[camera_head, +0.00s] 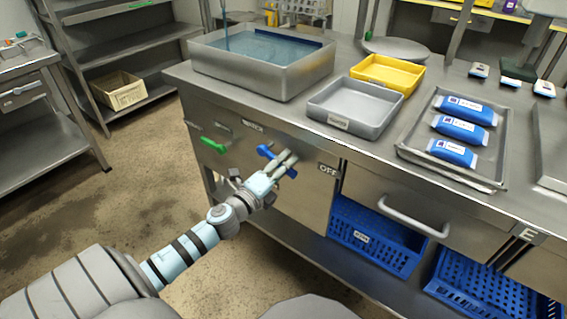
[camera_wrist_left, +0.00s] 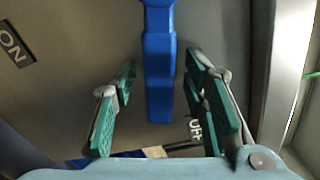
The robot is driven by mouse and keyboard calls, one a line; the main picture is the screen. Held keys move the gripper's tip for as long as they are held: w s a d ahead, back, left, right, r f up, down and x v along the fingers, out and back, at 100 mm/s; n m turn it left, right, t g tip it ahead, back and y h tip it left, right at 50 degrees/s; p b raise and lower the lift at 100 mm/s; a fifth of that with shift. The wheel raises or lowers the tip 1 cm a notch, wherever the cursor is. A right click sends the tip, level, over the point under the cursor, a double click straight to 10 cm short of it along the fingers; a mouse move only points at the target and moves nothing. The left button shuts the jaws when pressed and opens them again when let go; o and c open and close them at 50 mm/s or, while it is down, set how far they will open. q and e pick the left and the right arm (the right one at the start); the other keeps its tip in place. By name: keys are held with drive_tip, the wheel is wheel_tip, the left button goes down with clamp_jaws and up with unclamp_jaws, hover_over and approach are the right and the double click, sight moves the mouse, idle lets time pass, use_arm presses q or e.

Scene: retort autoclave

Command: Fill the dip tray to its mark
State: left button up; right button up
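The dip tray appears to be the deep metal basin (camera_head: 262,82) on the counter, with blue-tinted water (camera_head: 262,48) in it. A thin bluish stream or spout (camera_head: 226,28) comes down at its back left. A darker blue band shows along the inner far wall; I cannot make out the mark. A blue lever (camera_head: 266,151) is on the front panel below. My left gripper (camera_head: 284,165) is at this lever. In the left wrist view the open fingers stand either side of the blue lever (camera_wrist_left: 159,75), with gaps visible. My right gripper is not in view.
A green lever (camera_head: 213,146) is left of the blue one. An OFF label (camera_head: 328,169) is to the right; an ON label (camera_wrist_left: 14,45) shows in the wrist view. Grey (camera_head: 335,116) and yellow (camera_head: 388,86) trays and blue packs (camera_head: 461,129) occupy the counter. A drawer handle (camera_head: 414,216) sticks out at right.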

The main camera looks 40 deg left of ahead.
use_arm(q)
clamp_jaws()
drive_tip(key=shift+r, duration=0.1)
drive_tip(key=r+n, duration=0.1)
drive_tip(key=r+n+p, duration=0.1)
drive_tip(key=shift+d+n+p, duration=0.15)
drive_tip(key=shift+n+p, duration=0.15)
drive_tip(key=shift+n, duration=0.5)
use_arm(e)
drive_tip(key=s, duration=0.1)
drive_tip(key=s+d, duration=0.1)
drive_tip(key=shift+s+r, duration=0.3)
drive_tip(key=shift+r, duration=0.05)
use_arm(q)
unclamp_jaws()
